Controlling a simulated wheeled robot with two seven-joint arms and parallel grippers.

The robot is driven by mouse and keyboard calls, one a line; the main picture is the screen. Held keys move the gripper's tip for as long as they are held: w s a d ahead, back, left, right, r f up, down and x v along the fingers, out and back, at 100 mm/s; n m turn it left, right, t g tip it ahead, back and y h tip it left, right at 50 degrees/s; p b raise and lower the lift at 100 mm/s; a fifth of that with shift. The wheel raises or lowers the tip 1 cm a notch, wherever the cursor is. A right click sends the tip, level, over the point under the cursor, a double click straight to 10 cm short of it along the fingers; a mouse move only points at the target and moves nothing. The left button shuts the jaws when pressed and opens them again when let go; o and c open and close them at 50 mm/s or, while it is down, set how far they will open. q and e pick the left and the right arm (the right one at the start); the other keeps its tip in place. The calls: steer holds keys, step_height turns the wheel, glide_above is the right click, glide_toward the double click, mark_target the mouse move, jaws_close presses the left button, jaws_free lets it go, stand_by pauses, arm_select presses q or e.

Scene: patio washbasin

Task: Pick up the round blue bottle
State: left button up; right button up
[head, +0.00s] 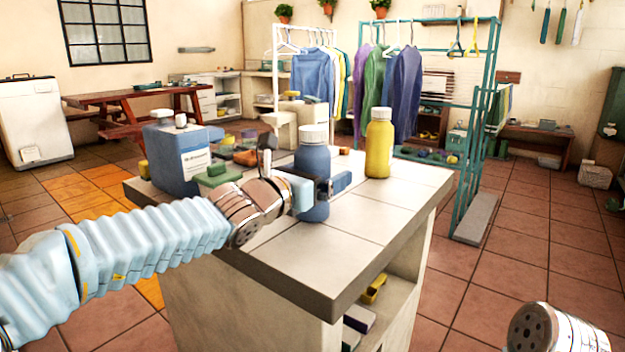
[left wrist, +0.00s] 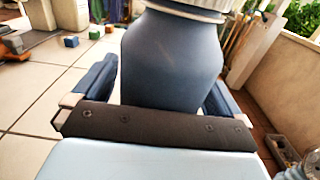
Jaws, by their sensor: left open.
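The round blue bottle (head: 313,163) with a white cap stands upright on the tiled counter (head: 400,192), near its middle. My left gripper (head: 325,190) is at the bottle's lower body, its fingers open on either side of it. In the left wrist view the blue bottle (left wrist: 172,60) fills the space between the two blue fingers of my left gripper (left wrist: 165,90). A narrow gap shows beside the fingers; contact cannot be made out. Part of my right arm shows at the lower right of the head view, but its gripper's fingers are not seen.
A yellow bottle (head: 379,143) stands right of the blue one. A square blue jug (head: 180,158) and a green-topped block (head: 218,175) stand to the left. Small blocks lie behind. The counter's front right is clear. A clothes rack (head: 480,130) stands beyond the counter.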

arm_select(q)
steer(key=c, duration=1.2)
steer(key=shift+c, duration=0.9)
steer(key=shift+r, duration=0.1)
